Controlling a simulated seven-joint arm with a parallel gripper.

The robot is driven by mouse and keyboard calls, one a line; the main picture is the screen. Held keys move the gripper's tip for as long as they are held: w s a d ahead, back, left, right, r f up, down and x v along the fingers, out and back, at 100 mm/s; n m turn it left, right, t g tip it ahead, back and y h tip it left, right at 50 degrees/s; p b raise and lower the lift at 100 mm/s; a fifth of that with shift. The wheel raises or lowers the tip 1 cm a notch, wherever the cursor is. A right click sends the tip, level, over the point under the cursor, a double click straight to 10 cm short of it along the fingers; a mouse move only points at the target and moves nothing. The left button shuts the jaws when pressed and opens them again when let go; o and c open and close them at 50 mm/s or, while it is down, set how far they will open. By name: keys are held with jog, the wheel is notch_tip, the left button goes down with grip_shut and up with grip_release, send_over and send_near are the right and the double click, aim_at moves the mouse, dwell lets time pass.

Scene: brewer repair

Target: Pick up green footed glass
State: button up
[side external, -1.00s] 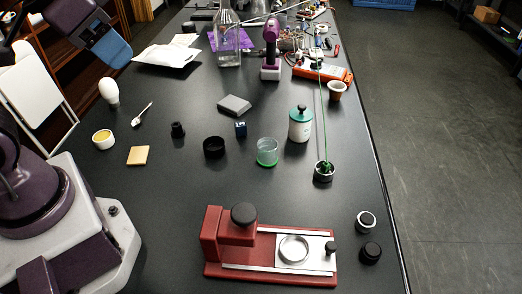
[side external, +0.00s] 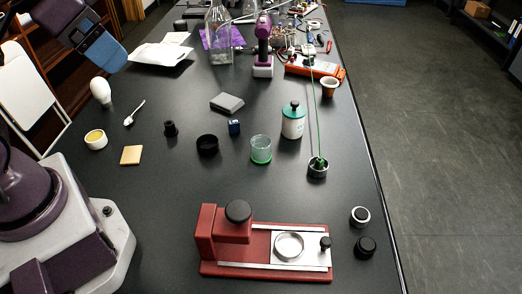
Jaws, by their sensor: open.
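The green footed glass (side external: 261,149) stands upright on the black table, near the middle of the side external view. It is a clear, greenish tumbler with a bright green base, and it looks empty. A white canister with a teal lid (side external: 293,121) stands close behind it to the right. A black open ring or cup (side external: 207,145) sits to its left. My gripper is not in view; only parts of my arm show at the left edge and upper left, well away from the glass.
A red-and-silver device (side external: 265,243) lies in front. Bare table separates the glass from the device.

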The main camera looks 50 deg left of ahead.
notch_tip(320, 180, down, 6)
jog(key=w+d+m+g, duration=0.2)
jog(key=w+m+g, duration=0.1)
jog(key=g, duration=0.1)
jog(key=m+t+y, duration=0.8)
jog(key=m+y, duration=0.2)
jog(key=m, duration=1.4)
send_near(262, 140)
notch_tip(262, 140, up, 6)
jog(key=w+a, duration=0.2)
notch_tip(262, 140, down, 7)
jog(key=shift+s+r, duration=0.15)
jog(key=shift+r, duration=0.1)
jog(key=shift+h, duration=0.3)
jog(key=x, duration=0.5)
jog(key=shift+f, duration=0.1)
jog(key=c, duration=1)
